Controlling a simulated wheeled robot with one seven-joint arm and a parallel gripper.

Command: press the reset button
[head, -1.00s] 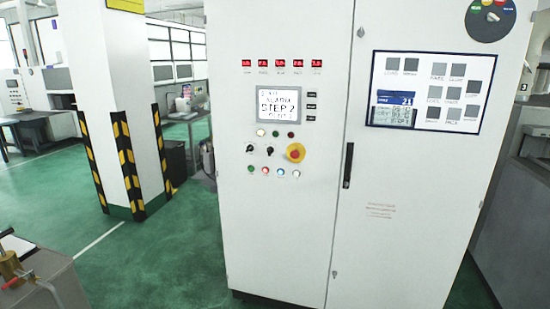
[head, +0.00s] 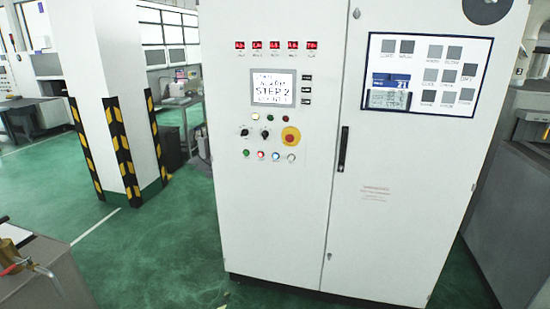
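The control cabinet (head: 277,205) is white and stands upright in the middle of the head view. Its left door carries a row of small push buttons: green (head: 246,153), red (head: 261,154), bluish-white (head: 276,156) and another green one (head: 291,157). Their labels are too small to read, so I cannot tell which is the reset button. A red emergency stop on a yellow round plate (head: 291,137) sits above the row at right. A lit screen (head: 273,88) above reads "STEP 2", with an alarm line over it. My gripper is not in view.
A striped pillar (head: 125,110) stands left of the cabinet. A grey bench (head: 45,285) with a brass fitting (head: 14,257) is at the lower left. Grey machinery (head: 500,190) stands close on the right. Green floor (head: 165,255) is clear between bench and cabinet.

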